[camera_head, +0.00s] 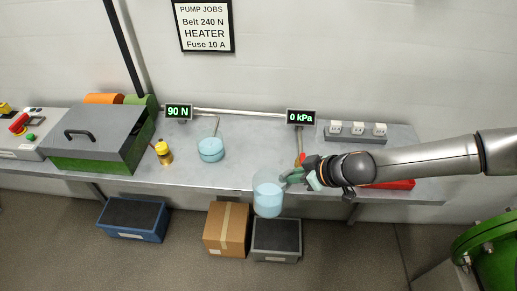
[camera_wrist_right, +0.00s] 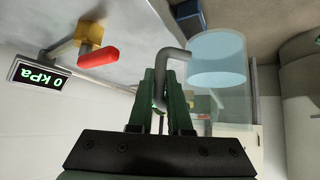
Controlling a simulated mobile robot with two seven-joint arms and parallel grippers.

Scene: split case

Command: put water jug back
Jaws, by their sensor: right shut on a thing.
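The water jug (camera_head: 268,196) is a clear cylinder with pale blue water in it. It looks upright in the head view, overlapping the front edge of the bench; its height above the bench is hard to tell. My right gripper (camera_head: 291,177) is shut on the jug's handle, on the jug's right side. In the right wrist view the gripper's green fingers (camera_wrist_right: 163,88) close around the grey bent handle (camera_wrist_right: 175,53), with the clear jug (camera_wrist_right: 218,75) beyond it to the right. My left gripper is not in view.
On the grey bench (camera_head: 238,176) are a light blue round vessel (camera_head: 210,151), a yellow bottle (camera_head: 163,153), a grey-and-green lidded case (camera_head: 98,138) and a socket block (camera_head: 355,132). A red item (camera_head: 395,184) lies under my arm. A cardboard box (camera_head: 227,229) and bins stand on the floor.

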